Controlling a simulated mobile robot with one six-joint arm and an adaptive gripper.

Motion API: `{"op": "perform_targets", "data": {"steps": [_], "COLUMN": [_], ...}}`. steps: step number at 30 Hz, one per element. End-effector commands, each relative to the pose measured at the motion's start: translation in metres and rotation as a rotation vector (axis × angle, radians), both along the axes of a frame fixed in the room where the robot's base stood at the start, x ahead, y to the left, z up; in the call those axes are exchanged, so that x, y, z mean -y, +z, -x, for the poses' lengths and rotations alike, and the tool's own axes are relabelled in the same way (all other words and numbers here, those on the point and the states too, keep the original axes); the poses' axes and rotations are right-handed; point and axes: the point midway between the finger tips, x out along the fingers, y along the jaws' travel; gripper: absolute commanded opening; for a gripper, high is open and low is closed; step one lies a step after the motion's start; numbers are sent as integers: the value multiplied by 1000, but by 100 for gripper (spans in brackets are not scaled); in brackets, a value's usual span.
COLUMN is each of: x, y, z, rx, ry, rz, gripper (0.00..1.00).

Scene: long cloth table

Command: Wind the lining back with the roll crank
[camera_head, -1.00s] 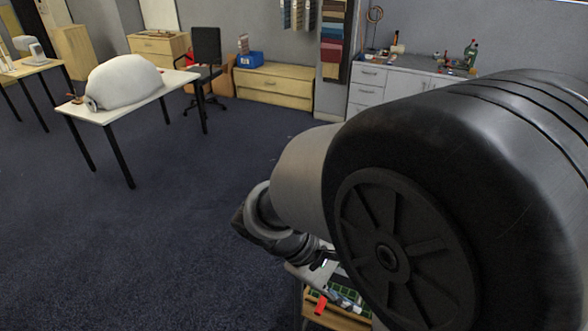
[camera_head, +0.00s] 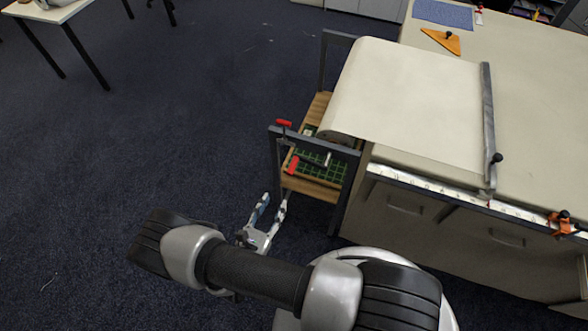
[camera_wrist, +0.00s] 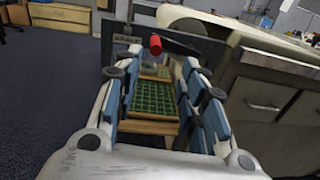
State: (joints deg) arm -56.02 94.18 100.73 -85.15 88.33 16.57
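The cream lining (camera_head: 410,95) lies over the near end of the long table and curves down over its left edge. A dark roll frame stands at that end. Two red grips show on it: an upper one (camera_head: 283,123) and a lower one (camera_head: 293,165) beside a metal rod. I cannot tell for sure which belongs to the roll crank. My gripper (camera_head: 275,200) is open and empty, below and left of the frame, its fingers pointing at it. In the wrist view one red grip (camera_wrist: 155,44) shows beyond and between the fingertips, apart from them.
A wooden shelf with a green grid (camera_head: 318,172) sits inside the frame. An orange triangle (camera_head: 441,40) lies farther back.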

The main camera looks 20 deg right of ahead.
Motion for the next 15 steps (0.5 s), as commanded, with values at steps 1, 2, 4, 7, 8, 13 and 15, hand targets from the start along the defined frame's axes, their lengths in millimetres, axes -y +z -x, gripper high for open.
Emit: {"op": "perform_targets", "data": {"steps": [1, 2, 4, 7, 8, 13, 15], "x": [-1, -1, -1, 3, 6, 25, 34], "y": [-7, -10, -13, -15, -15, -14, -14], "z": [3, 4, 4, -1, -4, -28, -40], "rx": [-6, -9, -12, -13, -13, -13, -12], "ry": [27, 39, 53, 56, 53, 48, 47], "rz": [15, 21, 27, 29, 29, 28, 27], "gripper": [38, 38, 38, 38, 38, 38, 38]}}
